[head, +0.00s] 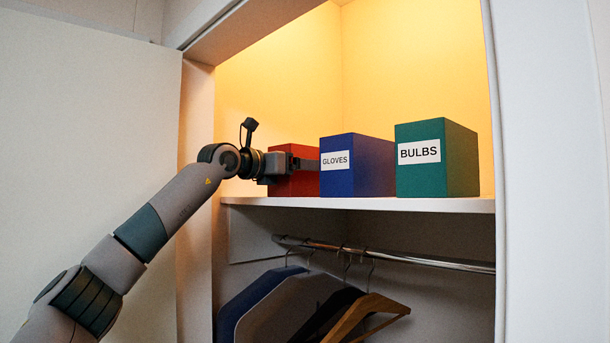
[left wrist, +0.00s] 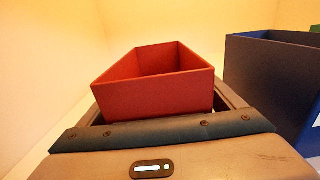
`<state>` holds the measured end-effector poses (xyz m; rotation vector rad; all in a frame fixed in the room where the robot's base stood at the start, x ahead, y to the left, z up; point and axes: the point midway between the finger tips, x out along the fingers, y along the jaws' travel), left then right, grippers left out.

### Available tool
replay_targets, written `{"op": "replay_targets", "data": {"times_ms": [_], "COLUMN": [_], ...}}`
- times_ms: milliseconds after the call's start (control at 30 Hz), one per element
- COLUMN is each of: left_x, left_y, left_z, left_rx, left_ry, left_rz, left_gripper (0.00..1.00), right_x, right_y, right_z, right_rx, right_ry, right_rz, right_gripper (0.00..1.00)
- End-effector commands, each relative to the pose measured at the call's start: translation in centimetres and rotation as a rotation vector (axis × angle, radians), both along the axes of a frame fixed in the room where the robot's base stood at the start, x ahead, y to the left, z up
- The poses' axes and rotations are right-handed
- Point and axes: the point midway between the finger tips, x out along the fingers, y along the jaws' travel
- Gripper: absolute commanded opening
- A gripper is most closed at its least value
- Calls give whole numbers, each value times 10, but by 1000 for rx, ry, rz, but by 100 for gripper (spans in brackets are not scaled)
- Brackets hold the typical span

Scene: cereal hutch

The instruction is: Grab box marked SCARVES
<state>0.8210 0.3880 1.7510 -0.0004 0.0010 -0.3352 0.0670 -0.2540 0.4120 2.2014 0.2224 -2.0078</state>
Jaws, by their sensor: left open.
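A red open-topped box (head: 296,182) stands at the left of the shelf. No label shows on it; my gripper covers part of its front in the head view. My left gripper (head: 300,164) is in front of it, jaws open. In the left wrist view the red box (left wrist: 150,88) rises between the two fingers, one at its left and one at its right. I cannot tell whether they touch it. No SCARVES marking is visible. My right gripper is not in view.
A blue box labelled GLOVES (head: 358,168) stands close to the right of the red box. A green box labelled BULBS (head: 438,160) stands further right. Below the shelf (head: 440,205), hangers (head: 370,312) hang on a rail (head: 430,262). A cabinet wall is at the left.

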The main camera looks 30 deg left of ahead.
Motion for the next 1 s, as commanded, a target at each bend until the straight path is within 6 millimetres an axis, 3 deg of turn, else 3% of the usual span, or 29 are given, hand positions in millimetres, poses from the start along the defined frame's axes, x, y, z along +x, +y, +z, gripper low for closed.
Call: {"op": "replay_targets", "data": {"times_ms": [367,567,600,1000], "left_x": [0,0,0,-1], "left_y": [0,0,0,0], "left_z": [0,0,0,4], "left_rx": [0,0,0,-1], "left_ry": [0,0,0,-3], "left_rz": [0,0,0,-1], "left_gripper": [88,43,40,40], "right_x": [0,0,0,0], "right_y": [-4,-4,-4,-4], "right_z": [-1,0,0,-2], "right_rx": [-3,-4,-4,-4], "right_ry": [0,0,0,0], "right_rz": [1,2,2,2], "right_gripper": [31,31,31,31]}}
